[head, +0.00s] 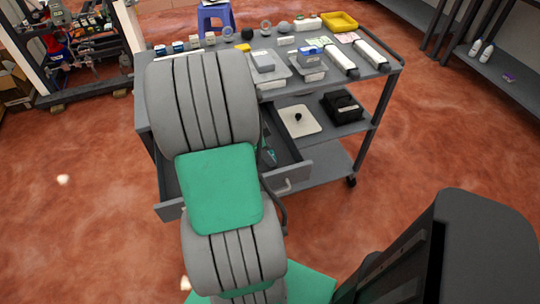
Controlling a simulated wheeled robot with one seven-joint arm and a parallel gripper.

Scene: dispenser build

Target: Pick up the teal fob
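A small dark thing with a teal patch (268,157) lies in the open drawer (295,178) of the grey cart, just right of my arm. It is too small to tell whether it is the teal fob. My large grey and green arm covers the middle of the head view and hides much of the drawer. My gripper does not show.
The cart's top (205,44) holds several small items, grey boxes, white rolls and a yellow tray (339,21). A lower shelf holds a white board (299,121) and a black box (342,106). A blue stool (216,16) stands behind.

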